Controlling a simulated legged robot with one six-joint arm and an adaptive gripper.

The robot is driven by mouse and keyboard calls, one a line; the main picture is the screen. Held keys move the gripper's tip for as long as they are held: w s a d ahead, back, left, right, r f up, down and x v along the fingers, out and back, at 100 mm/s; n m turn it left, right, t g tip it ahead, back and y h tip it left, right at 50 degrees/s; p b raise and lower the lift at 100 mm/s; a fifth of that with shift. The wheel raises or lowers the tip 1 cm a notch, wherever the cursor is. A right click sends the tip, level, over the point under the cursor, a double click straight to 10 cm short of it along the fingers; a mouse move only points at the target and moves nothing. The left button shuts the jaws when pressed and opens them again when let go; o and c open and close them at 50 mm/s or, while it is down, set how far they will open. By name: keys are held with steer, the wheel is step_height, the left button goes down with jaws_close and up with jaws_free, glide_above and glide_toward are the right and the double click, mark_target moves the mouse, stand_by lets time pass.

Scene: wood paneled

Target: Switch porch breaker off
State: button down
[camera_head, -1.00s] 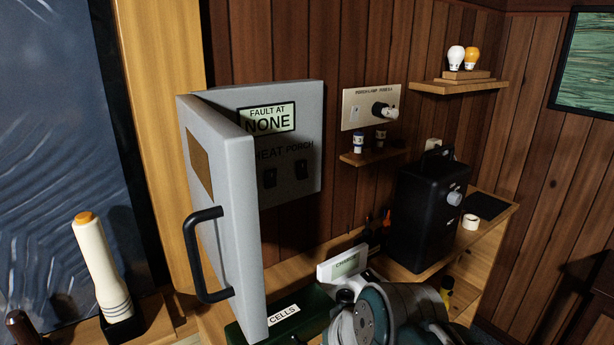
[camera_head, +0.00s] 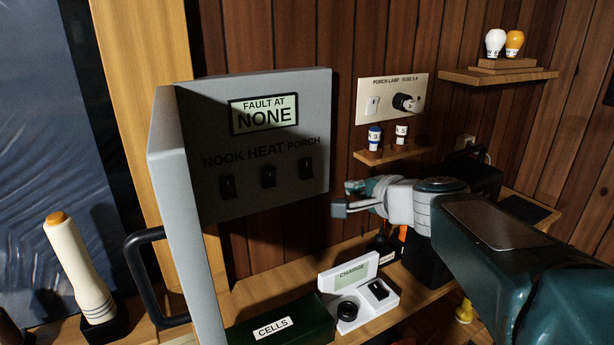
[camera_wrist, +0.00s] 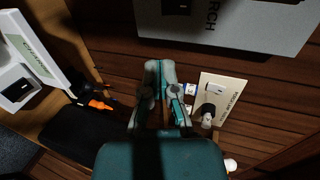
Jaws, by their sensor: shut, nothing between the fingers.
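The grey breaker panel (camera_head: 262,190) hangs on the wall with its door (camera_head: 180,230) swung open to the left. Three black breakers sit under the labels NOOK, HEAT and PORCH. The porch breaker (camera_head: 306,168) is the rightmost, and its on or off position is too dark to tell. The panel's display (camera_head: 264,114) reads FAULT AT NONE. My gripper (camera_head: 340,204) is shut and empty, just right of the panel's lower right corner, apart from the breaker. In the wrist view my gripper (camera_wrist: 160,68) points toward the panel's edge, with a dark breaker (camera_wrist: 177,6) at the top.
A lamp plate (camera_head: 392,98) and a small shelf (camera_head: 392,153) with two fuses are right of the panel. Below are a charger (camera_head: 358,295) and a green CELLS box (camera_head: 280,328). A black box (camera_head: 428,262) stands behind my arm. A flashlight (camera_head: 80,270) stands at left.

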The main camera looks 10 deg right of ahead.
mark_target(308, 173)
steer(key=x, duration=1.4)
steer(key=shift+a, duration=0.4)
steer(key=shift+w, duration=0.1)
steer(key=shift+w+a+f, duration=0.15)
steer(key=shift+w+f, duration=0.05)
steer(key=shift+r, duration=0.9)
